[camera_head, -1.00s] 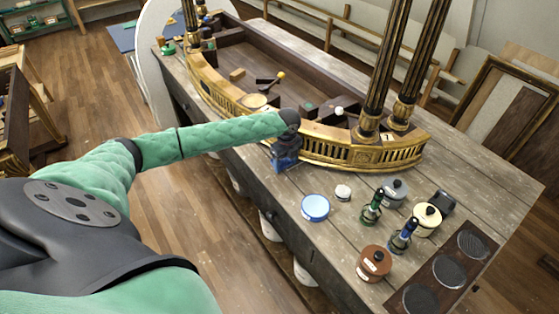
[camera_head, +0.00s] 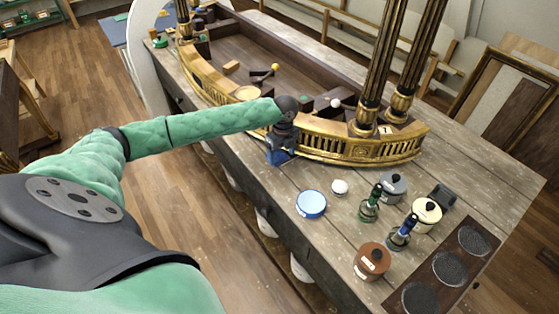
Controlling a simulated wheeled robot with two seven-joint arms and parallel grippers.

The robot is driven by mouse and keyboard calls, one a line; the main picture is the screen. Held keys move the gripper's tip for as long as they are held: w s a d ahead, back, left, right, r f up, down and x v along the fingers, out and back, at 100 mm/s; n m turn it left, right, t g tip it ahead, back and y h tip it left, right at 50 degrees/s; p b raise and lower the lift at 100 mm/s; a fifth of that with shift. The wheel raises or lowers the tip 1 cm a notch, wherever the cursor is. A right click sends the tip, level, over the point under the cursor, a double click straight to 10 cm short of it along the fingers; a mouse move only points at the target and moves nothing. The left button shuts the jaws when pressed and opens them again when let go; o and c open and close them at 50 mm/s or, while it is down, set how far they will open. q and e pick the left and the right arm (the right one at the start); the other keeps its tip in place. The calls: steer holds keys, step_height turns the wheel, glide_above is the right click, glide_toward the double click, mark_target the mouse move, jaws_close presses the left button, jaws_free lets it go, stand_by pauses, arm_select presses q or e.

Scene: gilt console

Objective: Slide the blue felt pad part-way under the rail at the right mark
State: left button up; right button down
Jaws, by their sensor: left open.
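My left gripper (camera_head: 280,149) points down at the front edge of the table, close against the outer side of the gilt rail (camera_head: 330,145). It is open, though its fingers are small and hard to make out. A blue patch (camera_head: 278,158) shows at the fingertips, low by the tabletop, and looks like the blue felt pad. The gripper partly hides it, and I cannot tell whether any of it lies under the rail. I cannot make out the right mark. My right gripper is not in view.
Right of the gripper on the wooden table (camera_head: 330,238) stand a blue-topped round tin (camera_head: 311,204), a white knob-like piece (camera_head: 339,187), a green bottle (camera_head: 370,204), a blue bottle (camera_head: 402,233) and several lidded pots. Gilt columns (camera_head: 381,60) rise from the rail's right end.

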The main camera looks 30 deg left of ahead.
mark_target(281, 159)
arm_select(q)
steer(key=shift+t, duration=0.3)
steer(key=r, duration=0.4)
steer(key=w+r, duration=0.1)
steer(key=r, duration=0.1)
steer(key=shift+d+r+b, duration=0.1)
steer(key=shift+r+b, duration=0.05)
steer(key=shift+b, duration=0.2)
steer(key=shift+s+a, duration=0.1)
steer(key=shift+a, duration=0.2)
steer(key=shift+s+a, duration=0.1)
steer(key=shift+s, duration=0.1)
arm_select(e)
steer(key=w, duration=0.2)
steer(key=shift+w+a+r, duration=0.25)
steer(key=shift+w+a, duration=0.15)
arm_select(q)
steer(key=shift+f, duration=0.25)
steer(key=shift+s, duration=0.1)
